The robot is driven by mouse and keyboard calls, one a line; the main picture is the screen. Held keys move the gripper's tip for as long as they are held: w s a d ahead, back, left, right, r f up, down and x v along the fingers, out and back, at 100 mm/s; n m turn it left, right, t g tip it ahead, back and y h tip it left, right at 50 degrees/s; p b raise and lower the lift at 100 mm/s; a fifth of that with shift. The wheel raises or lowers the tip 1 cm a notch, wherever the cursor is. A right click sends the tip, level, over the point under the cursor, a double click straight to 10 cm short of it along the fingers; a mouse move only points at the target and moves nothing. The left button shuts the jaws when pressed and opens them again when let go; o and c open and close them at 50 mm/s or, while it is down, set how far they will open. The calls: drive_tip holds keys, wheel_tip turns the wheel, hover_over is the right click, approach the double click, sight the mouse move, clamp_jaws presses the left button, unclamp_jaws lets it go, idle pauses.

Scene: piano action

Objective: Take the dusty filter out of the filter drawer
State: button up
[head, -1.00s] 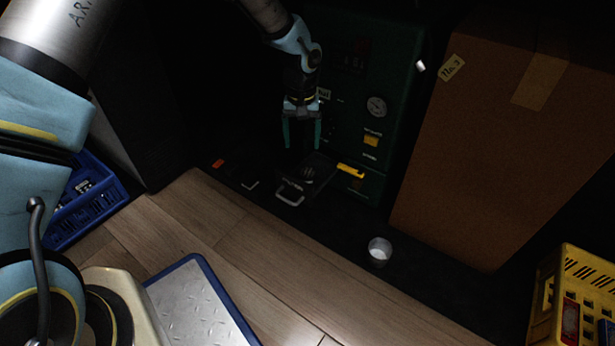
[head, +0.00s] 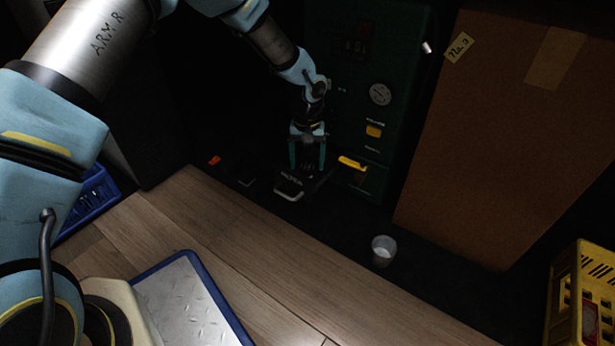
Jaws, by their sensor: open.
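A dark filter drawer (head: 291,187) with a pale handle stands pulled out low in front of the dark green machine (head: 377,60). My gripper (head: 307,168) points down over the drawer, with its two teal fingers apart on either side of the drawer's inside. It looks open, and I see nothing clamped in it. The dusty filter is hard to make out: the drawer's inside is dark and partly hidden by my fingers. I cannot tell whether the fingers touch anything there.
A yellow handle (head: 352,163) sticks out just right of the drawer. A white cup (head: 382,251) stands on the dark floor. A large brown box (head: 500,150) blocks the right. A yellow crate (head: 580,300) and a blue crate (head: 92,205) flank the wooden floor (head: 215,215).

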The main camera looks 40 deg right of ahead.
sight(307, 168)
drive_tip(key=shift+f, duration=0.95)
drive_tip(key=shift+r, duration=0.1)
drive_tip(key=c, duration=1.1)
wheel_tip(307, 168, up, 10)
drive_tip(key=p, duration=0.5)
